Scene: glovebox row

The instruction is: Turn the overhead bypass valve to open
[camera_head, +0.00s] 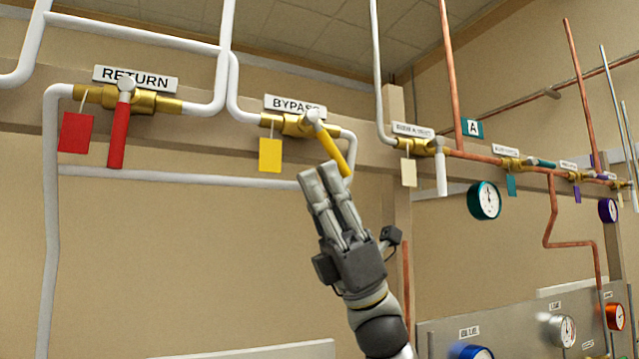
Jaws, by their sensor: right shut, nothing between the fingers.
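The bypass valve is a brass body (291,124) on a white pipe, under a white sign (295,104) reading BYPASS. Its yellow lever (334,152) slants down and to the right from the pivot. A yellow tag (270,155) hangs to the left of the lever. My right gripper (321,172) reaches up from below with its fingers shut and empty. Its fingertips are just below and left of the lever's lower end in the picture; I cannot tell whether they touch it. My left gripper is not in view.
To the left is the RETURN valve (150,103) with a red lever (119,130) hanging down and a red tag (76,133). To the right are a valve with a white lever (441,172) and a teal gauge (484,200). A gauge panel (510,336) stands lower right. The wall below the bypass is clear.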

